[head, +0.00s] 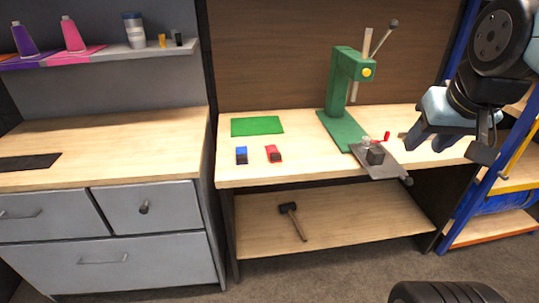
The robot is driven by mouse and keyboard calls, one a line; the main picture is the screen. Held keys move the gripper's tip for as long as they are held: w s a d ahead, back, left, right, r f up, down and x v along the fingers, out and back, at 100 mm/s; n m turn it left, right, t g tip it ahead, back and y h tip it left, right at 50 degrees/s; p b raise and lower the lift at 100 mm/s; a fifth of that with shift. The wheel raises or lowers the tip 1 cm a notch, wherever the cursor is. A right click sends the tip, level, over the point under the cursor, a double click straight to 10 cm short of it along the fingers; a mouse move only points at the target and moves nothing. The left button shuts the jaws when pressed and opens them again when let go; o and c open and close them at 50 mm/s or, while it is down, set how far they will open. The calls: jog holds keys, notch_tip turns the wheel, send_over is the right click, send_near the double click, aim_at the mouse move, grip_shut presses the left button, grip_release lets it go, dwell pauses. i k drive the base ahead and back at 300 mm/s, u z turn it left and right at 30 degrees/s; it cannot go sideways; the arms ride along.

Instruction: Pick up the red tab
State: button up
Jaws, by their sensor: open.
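A small red tab (273,153) lies on the wooden workbench (310,170), close to its front edge. A similar blue tab (241,155) lies just to its left, apart from it. My gripper (451,148) is at the right of the head view, well to the right of the red tab and near the bench's right end. Its fingers point down and left, and it is open, with nothing seen between the fingers. Part of the bench's right end is hidden behind it.
A green press (346,90) stands on the bench between my gripper and the tabs. A grey plate with a dark block (375,155) and a red-handled piece juts over the front edge. A green mat (257,126) lies behind the tabs. A hammer (292,217) lies on the shelf below.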

aim_at(275, 156)
jog(key=z, duration=0.1)
jog(key=i, duration=0.95)
jog(key=u, duration=0.05)
